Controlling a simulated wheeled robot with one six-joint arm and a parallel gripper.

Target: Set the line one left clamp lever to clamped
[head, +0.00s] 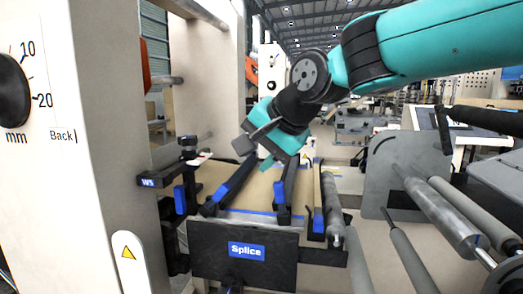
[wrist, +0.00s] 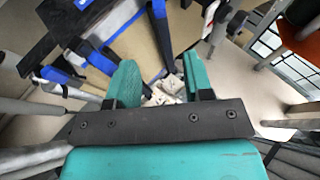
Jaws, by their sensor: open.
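The splice table (head: 245,250) carries a blue "Splice" label on its dark front plate. Black bars with blue parts stand over its brown bed. The left bar (head: 230,185) slants up to the right, and another bar (head: 283,190) stands more upright to its right. I cannot tell for certain which is the line one left clamp lever, or its setting. My gripper (head: 280,160) is above the back of the bed, near the bars' upper ends. In the wrist view, my gripper's (wrist: 160,65) two teal fingers are apart, with no object held. Contact with a bar cannot be made out.
A large pale machine frame (head: 100,150) with a dial stands at the left. A black bracket marked W5 (head: 148,181) juts over the table's left side. Grey rollers (head: 450,215) and a grey side plate (head: 385,170) fill the right.

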